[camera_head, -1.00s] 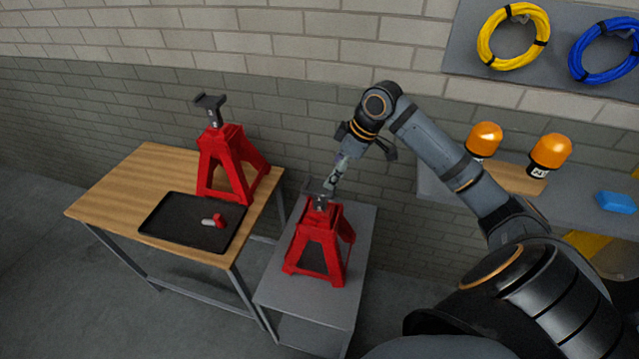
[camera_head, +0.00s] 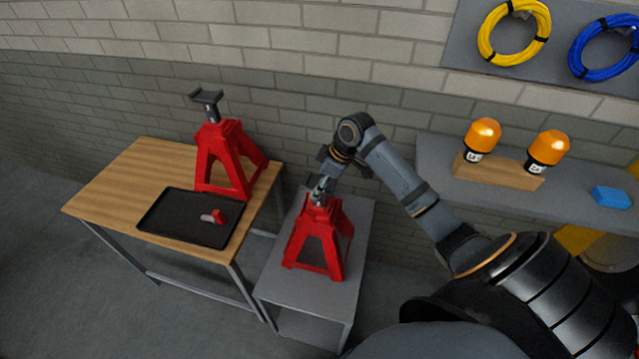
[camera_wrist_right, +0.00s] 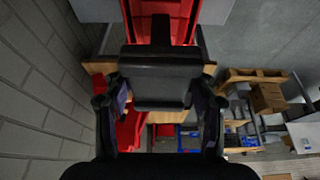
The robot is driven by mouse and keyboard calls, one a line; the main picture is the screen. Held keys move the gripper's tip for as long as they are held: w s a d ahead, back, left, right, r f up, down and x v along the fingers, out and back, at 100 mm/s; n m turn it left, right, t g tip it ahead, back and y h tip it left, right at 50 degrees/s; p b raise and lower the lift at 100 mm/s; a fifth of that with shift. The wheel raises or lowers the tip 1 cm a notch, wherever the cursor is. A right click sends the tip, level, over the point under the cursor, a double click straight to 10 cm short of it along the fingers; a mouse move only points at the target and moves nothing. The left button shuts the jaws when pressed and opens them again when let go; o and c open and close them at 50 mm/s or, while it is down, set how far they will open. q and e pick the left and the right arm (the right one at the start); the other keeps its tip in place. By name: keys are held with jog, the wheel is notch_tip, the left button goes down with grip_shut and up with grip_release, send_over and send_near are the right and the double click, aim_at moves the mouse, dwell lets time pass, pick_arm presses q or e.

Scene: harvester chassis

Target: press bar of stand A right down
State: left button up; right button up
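A red jack stand (camera_head: 318,240) stands upright on the grey table, its bar sunk low so the saddle sits just above the red frame. No label shows which stand is A. My right gripper (camera_head: 320,190) is at the top of this stand and mostly hides its saddle. In the right wrist view, the dark grey saddle (camera_wrist_right: 160,85) lies between the two spread fingers of the right gripper (camera_wrist_right: 160,118); firm contact cannot be told. A second red stand (camera_head: 225,155) is on the wooden table, with its bar and saddle (camera_head: 207,98) raised. My left gripper is not in view.
A black tray (camera_head: 165,225) with a small red and grey part (camera_head: 215,217) lies on the wooden table (camera_head: 125,185). The grey table (camera_head: 345,305) has free room in front. A shelf at right holds orange lamps (camera_head: 484,135) and a blue block (camera_head: 610,197).

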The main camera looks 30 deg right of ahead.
aim_at(320, 209)
jog(key=c, duration=0.7)
grip_shut()
notch_tip(320, 209, down, 5)
jog(key=shift+b, duration=1)
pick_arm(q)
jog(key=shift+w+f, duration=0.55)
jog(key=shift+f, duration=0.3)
pick_arm(e)
jog(key=shift+s, duration=0.1)
jog(key=o, duration=1.1)
grip_release()
jog(key=shift+c, duration=0.2)
jog(key=shift+o, duration=1.4)
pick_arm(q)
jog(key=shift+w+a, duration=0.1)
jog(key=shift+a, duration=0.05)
pick_arm(e)
jog(key=shift+r, duration=0.1)
